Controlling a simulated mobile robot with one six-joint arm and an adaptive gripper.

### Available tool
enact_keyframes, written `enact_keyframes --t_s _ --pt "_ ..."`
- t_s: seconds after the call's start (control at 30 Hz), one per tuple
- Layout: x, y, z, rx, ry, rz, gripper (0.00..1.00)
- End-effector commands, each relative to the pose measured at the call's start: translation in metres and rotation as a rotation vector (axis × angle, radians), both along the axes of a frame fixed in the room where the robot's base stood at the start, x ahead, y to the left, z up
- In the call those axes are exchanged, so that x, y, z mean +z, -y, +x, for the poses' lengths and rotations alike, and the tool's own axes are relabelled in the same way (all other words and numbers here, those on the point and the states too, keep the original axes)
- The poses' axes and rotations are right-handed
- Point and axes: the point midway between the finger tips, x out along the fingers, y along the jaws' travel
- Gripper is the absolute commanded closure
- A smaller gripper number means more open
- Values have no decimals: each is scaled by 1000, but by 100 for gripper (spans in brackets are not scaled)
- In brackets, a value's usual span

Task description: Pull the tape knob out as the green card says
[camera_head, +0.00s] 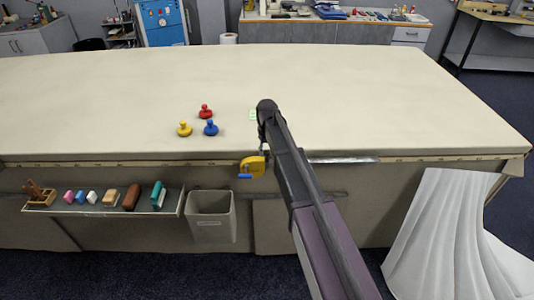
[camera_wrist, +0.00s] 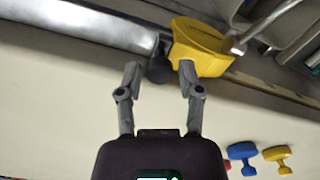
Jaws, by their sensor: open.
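The yellow tape case (camera_head: 256,169) is at the table's front edge, just left of my arm, with a blue part (camera_head: 244,177) low on it. In the wrist view the yellow case (camera_wrist: 203,50) lies beyond the right finger, which overlaps it in the picture. A dark round knob (camera_wrist: 159,71) shows beside the case, between the fingertips in the picture. My gripper (camera_wrist: 160,69) is open, its fingers on either side of the knob; I cannot tell whether they touch it. A small green card (camera_head: 253,114) lies on the table, partly hidden by my arm; its writing is unreadable.
Red (camera_head: 205,111), yellow (camera_head: 184,129) and blue (camera_head: 211,128) knobbed pieces stand left of the card. A shiny metal strip (camera_head: 345,160) runs along the front edge. A bin (camera_head: 211,217) and a shelf of small items (camera_head: 98,208) are below. The right tabletop is clear.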

Motion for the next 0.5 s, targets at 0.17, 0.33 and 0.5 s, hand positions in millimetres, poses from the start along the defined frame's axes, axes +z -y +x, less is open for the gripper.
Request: enact_keyframes --t_s 0.17,0.33,0.5 --pt "0 0 0 0 0 0 52" --pt "0 0 0 0 0 0 61" --pt "0 0 0 0 0 0 100"
